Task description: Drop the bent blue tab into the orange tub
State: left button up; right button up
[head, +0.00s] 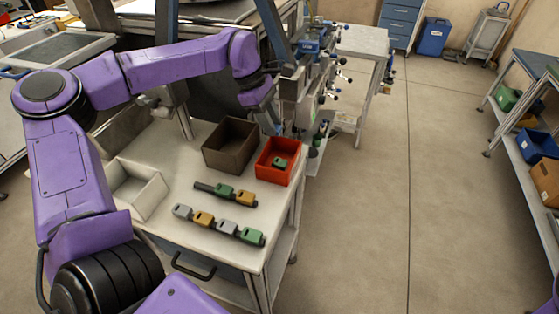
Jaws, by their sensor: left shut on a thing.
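The orange tub (292,176) stands near the right edge of the white worktop and holds a small green tab (280,163). My left gripper (271,119) is above and behind the orange tub, pointing down beside the brown tub. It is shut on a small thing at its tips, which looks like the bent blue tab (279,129). Most of that tab is hidden or too small to make out, so its bend does not show. My right gripper is out of view.
A dark brown tub (226,158) stands left of the orange tub, and a white tray (150,195) is further left. Two dark rails (207,188) (193,219) with green, yellow and grey tabs lie in front. A tool rack (300,95) stands close behind the gripper.

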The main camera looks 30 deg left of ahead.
aim_at(271, 139)
pick_arm(q)
notch_tip(271, 139, down, 6)
jog(key=b, duration=0.5)
jog(key=shift+f, duration=0.15)
jog(key=o, duration=1.1)
jog(key=shift+c, duration=0.2)
jog(key=w+b+v, duration=0.1)
jog(key=v, duration=0.9)
jog(key=shift+s+r, duration=0.4)
jog(key=shift+s, duration=0.1)
jog(key=shift+a, duration=0.15)
